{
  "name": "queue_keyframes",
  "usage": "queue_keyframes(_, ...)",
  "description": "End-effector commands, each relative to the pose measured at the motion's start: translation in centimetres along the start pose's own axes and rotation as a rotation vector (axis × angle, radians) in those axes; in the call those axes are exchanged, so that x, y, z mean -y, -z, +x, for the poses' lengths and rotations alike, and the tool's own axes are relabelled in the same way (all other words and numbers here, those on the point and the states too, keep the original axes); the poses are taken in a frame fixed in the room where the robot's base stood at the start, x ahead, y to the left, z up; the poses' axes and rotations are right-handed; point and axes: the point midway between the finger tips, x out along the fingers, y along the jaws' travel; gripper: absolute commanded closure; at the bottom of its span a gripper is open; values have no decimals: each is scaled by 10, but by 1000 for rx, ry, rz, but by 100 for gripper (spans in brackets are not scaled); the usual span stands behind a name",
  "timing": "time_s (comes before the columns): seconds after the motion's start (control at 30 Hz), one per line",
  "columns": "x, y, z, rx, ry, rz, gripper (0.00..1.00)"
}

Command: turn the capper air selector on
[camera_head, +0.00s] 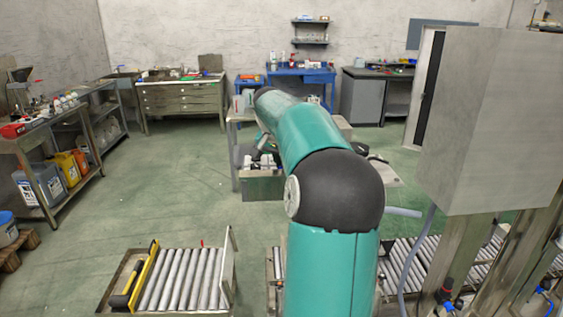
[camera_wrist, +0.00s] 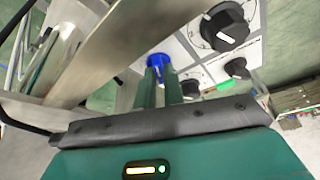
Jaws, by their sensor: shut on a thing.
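In the wrist view, a light control panel (camera_wrist: 188,52) carries a blue knob (camera_wrist: 157,60) and several black ones. My gripper (camera_wrist: 161,75) has its two green fingers shut on the blue knob, their tips close together and partly covering it. No label that names the capper air selector is readable, and the knob's pointer is hidden. In the head view my arm covers the gripper and the panel.
A large black dial knob (camera_wrist: 225,26) and a smaller black knob (camera_wrist: 237,68) sit right of the blue knob. A metal beam (camera_wrist: 120,50) crosses close at left. In the head view, a grey cabinet (camera_head: 490,120) stands right of my arm, with a roller conveyor (camera_head: 185,280) at lower left.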

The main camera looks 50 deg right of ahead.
Motion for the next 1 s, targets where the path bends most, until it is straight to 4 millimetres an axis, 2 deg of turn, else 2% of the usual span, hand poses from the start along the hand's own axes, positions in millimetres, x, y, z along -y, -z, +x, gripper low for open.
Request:
queue_keyframes(0.27, -2, 1, -1, -4, 68, -163, 100)
queue_keyframes(1.0, -6, 3, 0, -3, 318, -765, 100)
